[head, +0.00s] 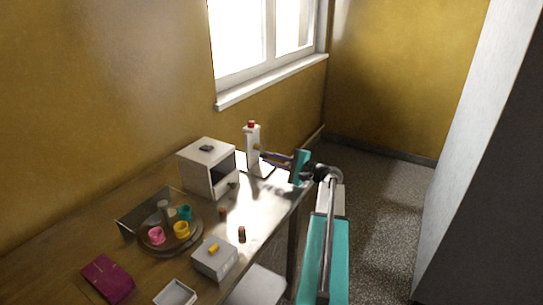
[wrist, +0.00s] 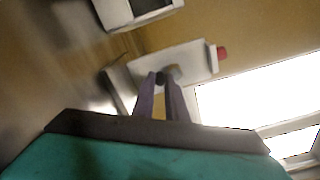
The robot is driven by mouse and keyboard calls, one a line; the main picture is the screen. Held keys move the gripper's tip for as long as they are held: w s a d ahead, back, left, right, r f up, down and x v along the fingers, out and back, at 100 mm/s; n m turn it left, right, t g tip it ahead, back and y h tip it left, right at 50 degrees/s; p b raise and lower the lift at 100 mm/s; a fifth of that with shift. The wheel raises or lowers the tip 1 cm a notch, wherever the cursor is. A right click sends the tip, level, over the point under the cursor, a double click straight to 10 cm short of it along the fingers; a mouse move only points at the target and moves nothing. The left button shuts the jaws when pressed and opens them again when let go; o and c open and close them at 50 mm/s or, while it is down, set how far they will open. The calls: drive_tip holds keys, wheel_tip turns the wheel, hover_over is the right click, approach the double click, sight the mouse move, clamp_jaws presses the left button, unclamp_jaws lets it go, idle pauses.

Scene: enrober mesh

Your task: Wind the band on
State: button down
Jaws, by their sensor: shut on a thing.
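A white upright post (head: 250,141) with a red top (head: 251,124) stands on a pale base at the far end of the table. It also shows sideways in the wrist view (wrist: 190,60). A small dark knob (wrist: 160,79) sticks out from its face, beside a grey-tan round part (wrist: 174,72). My gripper (head: 264,155) reaches to the post from the right. In the wrist view its two fingers (wrist: 160,85) close around the dark knob. I cannot make out a band or mesh on the post; the fingers partly cover the knob.
A white open-fronted box (head: 201,165) stands left of the post. Nearer are a round tray (head: 195,241) with pink, yellow and teal cups, a white block (head: 211,265) with a yellow top piece, small brown cylinders (head: 241,234), and a magenta item (head: 108,277). The window wall lies behind.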

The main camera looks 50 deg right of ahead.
drive_tip(key=shift+s+a+r+m+p, duration=0.15)
drive_tip(key=shift+m+p, duration=0.4)
drive_tip(key=shift+m, duration=0.55)
drive_tip(key=c, duration=1.8)
unclamp_jaws()
drive_tip(key=shift+o, duration=0.2)
drive_tip(key=shift+s, duration=0.1)
drive_tip(key=b+v, duration=0.2)
drive_tip(key=v, duration=1.1)
drive_tip(key=shift+s+b, duration=0.25)
drive_tip(key=shift+b, duration=0.05)
